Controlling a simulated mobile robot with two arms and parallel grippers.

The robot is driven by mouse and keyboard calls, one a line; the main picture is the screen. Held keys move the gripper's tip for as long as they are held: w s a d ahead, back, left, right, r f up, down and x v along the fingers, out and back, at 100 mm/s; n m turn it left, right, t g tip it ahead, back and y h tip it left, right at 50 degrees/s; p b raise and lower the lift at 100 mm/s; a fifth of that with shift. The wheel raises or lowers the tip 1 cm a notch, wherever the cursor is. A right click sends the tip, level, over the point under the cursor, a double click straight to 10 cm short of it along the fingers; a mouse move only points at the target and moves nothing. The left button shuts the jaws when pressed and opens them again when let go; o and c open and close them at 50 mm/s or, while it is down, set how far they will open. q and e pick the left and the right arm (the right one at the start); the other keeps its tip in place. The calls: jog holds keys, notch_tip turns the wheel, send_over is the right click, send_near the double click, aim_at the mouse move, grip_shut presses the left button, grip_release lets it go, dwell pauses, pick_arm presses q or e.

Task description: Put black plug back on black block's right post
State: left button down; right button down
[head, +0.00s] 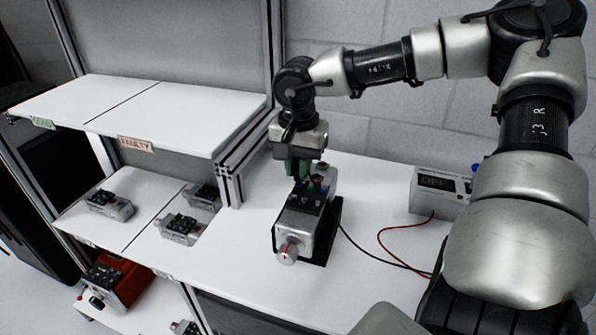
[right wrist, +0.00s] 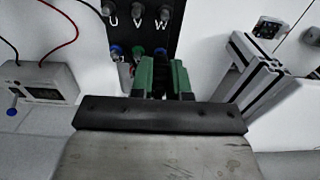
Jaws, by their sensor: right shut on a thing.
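The black block (head: 306,200) sits on a silver servo unit. In the right wrist view the block (right wrist: 123,33) carries posts marked U, V and W. Blue (right wrist: 115,51) and green (right wrist: 138,51) parts show in the lower row, left of my fingers. My right gripper (head: 298,168), with green fingers, points down at the block's far end. In the wrist view the gripper (right wrist: 160,70) is at the W side, shut on a small dark thing, apparently the black plug (right wrist: 160,58). The fingers hide most of it, and I cannot tell whether it touches the post. My left gripper is not in view.
A power supply (head: 440,191) stands to the right, with red (head: 384,237) and black (head: 375,260) wires on the white table. A metal frame post (head: 229,186) stands left of the servo. Shelves with several similar units (head: 180,229) are further left.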

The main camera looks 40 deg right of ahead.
aim_at(298, 163)
jog(key=shift+r, duration=0.15)
jog(key=shift+r+p, duration=1.5)
jog(key=shift+r, duration=0.95)
jog(key=shift+d, duration=0.1)
